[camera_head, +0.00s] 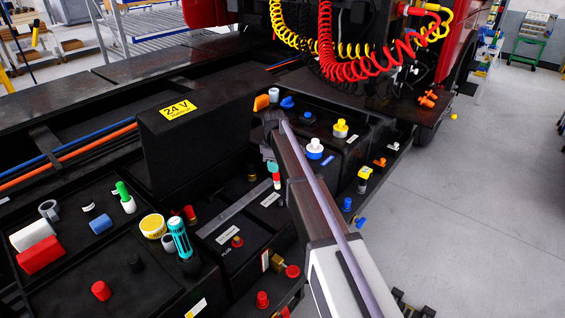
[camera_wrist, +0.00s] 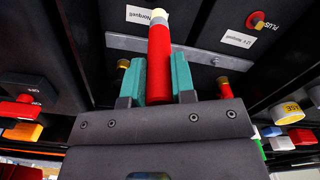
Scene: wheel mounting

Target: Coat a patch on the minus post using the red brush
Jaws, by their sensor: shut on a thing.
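In the wrist view, my gripper (camera_wrist: 158,82) has its teal fingers shut on the red brush (camera_wrist: 159,65), a red cylinder with a pale yellow tip. In the head view, the gripper (camera_head: 273,166) hangs over the black battery. The red brush (camera_head: 276,178) points down there, its pale tip near the battery top; contact cannot be told. A brass post (camera_head: 252,172) stands left of the brush; it is probably the minus post, but no minus label is readable. A similar brass post (camera_wrist: 123,64) shows left of the fingers in the wrist view.
A red-capped plus post (camera_head: 237,241) stands at the battery's near end. A black 24 V box (camera_head: 205,140) rises behind. Several coloured caps line the right side.

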